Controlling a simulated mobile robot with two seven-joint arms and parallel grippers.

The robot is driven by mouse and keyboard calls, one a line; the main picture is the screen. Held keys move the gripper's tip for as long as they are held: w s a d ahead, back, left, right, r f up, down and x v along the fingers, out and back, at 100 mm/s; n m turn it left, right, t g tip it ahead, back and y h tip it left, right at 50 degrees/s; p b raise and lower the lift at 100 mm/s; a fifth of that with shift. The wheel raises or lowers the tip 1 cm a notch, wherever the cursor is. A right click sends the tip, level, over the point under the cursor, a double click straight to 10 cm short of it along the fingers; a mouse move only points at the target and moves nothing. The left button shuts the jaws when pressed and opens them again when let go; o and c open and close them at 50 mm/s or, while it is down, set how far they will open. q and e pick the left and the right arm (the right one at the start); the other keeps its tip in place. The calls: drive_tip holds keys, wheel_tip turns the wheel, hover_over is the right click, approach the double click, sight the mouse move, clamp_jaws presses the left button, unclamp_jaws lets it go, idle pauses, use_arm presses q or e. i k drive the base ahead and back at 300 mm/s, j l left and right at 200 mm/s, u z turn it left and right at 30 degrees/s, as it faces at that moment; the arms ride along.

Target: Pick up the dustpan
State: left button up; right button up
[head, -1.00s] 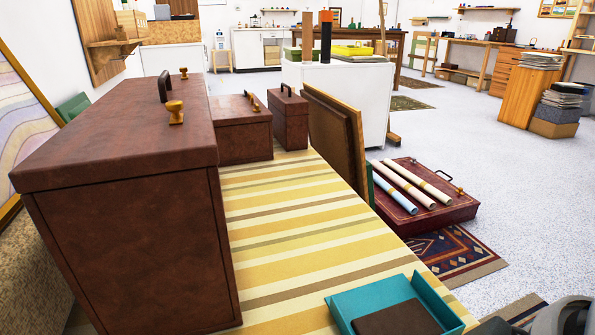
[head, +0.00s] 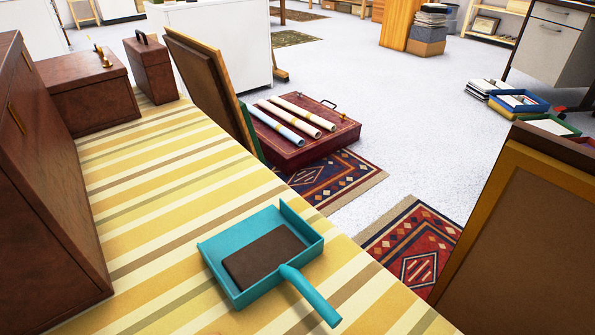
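A teal dustpan (head: 230,246) lies on the yellow striped cloth (head: 160,205) near the front of the head view. Its tray faces up and its handle (head: 311,297) points toward the lower right. A flat dark brown piece (head: 264,257) lies inside the tray. Neither of my grippers shows in the head view.
A large brown case (head: 45,190) stands at the left, with smaller cases (head: 152,68) behind. A framed board (head: 208,90) leans at the cloth's far right edge. Another large frame (head: 520,235) stands at the right. Rugs (head: 415,248) and a red case (head: 300,140) lie on the floor.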

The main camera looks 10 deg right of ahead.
sight(253, 255)
drive_tip(key=l+z, duration=0.25)
drive_tip(key=z, duration=0.15)
drive_tip(key=l+z, duration=0.55)
drive_tip(key=z, duration=0.2)
drive_tip(key=l+z, duration=0.35)
